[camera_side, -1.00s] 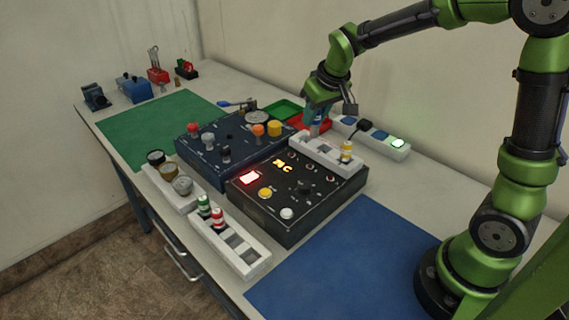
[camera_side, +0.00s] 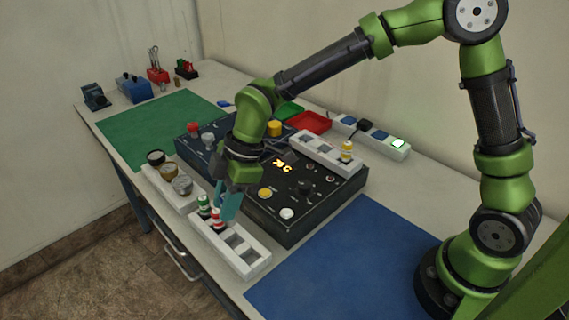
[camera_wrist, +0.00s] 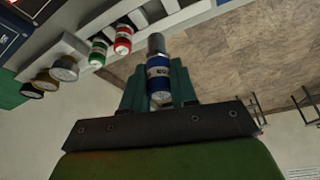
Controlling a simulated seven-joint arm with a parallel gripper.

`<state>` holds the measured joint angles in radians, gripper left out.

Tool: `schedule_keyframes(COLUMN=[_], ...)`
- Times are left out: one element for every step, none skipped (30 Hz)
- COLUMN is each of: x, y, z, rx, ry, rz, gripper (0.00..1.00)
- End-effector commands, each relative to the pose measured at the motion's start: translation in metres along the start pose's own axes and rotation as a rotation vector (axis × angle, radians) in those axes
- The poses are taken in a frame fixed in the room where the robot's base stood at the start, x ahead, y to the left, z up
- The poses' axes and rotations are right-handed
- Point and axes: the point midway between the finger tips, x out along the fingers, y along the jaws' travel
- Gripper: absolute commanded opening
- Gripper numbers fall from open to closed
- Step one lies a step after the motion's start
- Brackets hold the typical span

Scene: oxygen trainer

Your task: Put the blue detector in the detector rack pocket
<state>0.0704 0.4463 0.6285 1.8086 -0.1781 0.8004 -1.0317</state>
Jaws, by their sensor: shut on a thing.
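My gripper (camera_side: 229,205) is shut on the blue detector (camera_wrist: 158,78), a blue cylinder with a label and a grey metal end, seen between the teal fingers in the wrist view. In the side view the fingers mostly hide the detector. The white detector rack (camera_side: 246,266) lies at the table's front edge, with my gripper above and close to it. A green detector (camera_side: 204,204) and a red detector (camera_side: 216,216) stand in its far pockets. Pockets nearer the camera are empty. The green (camera_wrist: 98,52) and red (camera_wrist: 123,39) detectors also show in the wrist view.
Several round gauges (camera_side: 182,185) stand in a white holder beyond the rack. A blue mat (camera_side: 345,265) is clear.

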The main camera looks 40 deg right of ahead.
Motion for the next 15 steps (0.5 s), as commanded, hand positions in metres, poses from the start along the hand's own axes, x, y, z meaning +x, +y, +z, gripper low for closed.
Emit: schedule_keyframes(x=[-0.0003,-0.0003,-0.0004,-0.0004,-0.0004,-0.0004,-0.0004,-0.0004,-0.0008,-0.0007,0.0004,0.002,0.0037,0.0056,0.0088], y=[0.0003,0.0003,0.0004,0.0004,0.0005,0.0005,0.0005,0.0006,0.0006,0.0006,0.0004,0.0004,0.0004,0.0004,0.0005], z=[-0.0003,-0.0003,-0.0002,-0.0002,-0.0001,-0.0001,-0.0001,0.0,0.0002,0.0005,0.0009,0.0016,0.0023,0.0031,0.0043], rx=[-0.004,-0.006,-0.006,-0.006,-0.006,-0.005,-0.005,-0.005,-0.006,-0.007,-0.006,-0.006,-0.006,-0.006,-0.005], ry=[0.001,0.001,0.001,0.001,0.001,0.0,0.0,0.0,0.001,0.001,0.0,0.0,0.0,0.0,0.0], rz=[-0.001,-0.001,-0.001,-0.001,-0.001,-0.001,-0.001,0.0,-0.001,-0.001,-0.002,-0.002,-0.003,-0.002,-0.002], gripper=[0.0,0.0,0.0,0.0,0.0,0.0,0.0,0.0,0.0,0.0,0.0,0.0,0.0,0.0,0.0])
